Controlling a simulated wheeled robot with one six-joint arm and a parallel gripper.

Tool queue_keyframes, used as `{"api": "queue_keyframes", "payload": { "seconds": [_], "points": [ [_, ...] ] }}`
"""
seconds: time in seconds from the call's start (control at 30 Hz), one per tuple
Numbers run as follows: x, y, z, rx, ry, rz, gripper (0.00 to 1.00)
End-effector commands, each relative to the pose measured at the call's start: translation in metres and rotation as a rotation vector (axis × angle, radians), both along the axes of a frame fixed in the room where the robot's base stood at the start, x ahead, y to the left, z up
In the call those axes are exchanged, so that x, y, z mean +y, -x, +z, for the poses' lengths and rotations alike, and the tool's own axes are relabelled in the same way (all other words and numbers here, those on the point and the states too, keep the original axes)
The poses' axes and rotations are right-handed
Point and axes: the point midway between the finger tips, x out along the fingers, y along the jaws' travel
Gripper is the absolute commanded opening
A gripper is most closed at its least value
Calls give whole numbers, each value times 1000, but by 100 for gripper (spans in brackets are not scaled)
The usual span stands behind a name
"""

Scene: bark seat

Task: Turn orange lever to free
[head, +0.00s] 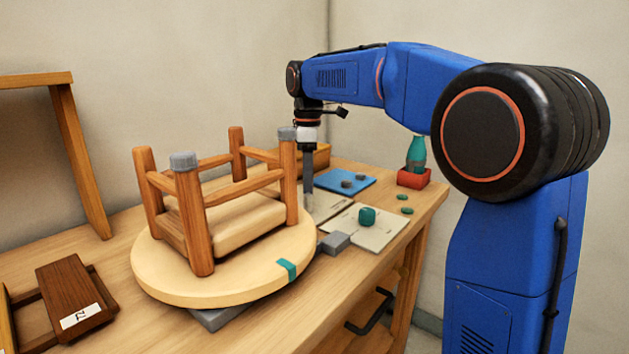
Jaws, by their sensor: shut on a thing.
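No orange lever can be made out in the head view. My gripper (308,203) points straight down at the far right rim of the round pale turntable (170,282), just behind a leg of the upturned wooden stool (203,225). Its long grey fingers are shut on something. The stool lies legs up on the turntable, with grey caps on two legs. A teal mark (287,270) is on the turntable's front rim. A small grey block (335,243) sits beside the turntable at right.
Right of the turntable are a pale board (378,232) with a teal piece (367,216), a blue mat (344,182) with grey pieces, and a red holder (414,179) with a teal bottle (416,152). A dark wooden piece (75,295) lies at front left.

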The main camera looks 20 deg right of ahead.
Motion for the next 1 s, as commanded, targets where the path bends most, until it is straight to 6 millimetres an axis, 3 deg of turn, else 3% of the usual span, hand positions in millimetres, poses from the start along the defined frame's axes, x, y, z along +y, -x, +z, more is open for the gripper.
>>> {"api": "queue_keyframes", "payload": {
  "seconds": [0.6,1.0],
  "points": [
    [35,1,1,-2,0,577,0],
    [48,7,1,-2,0,835,0]
  ]
}}
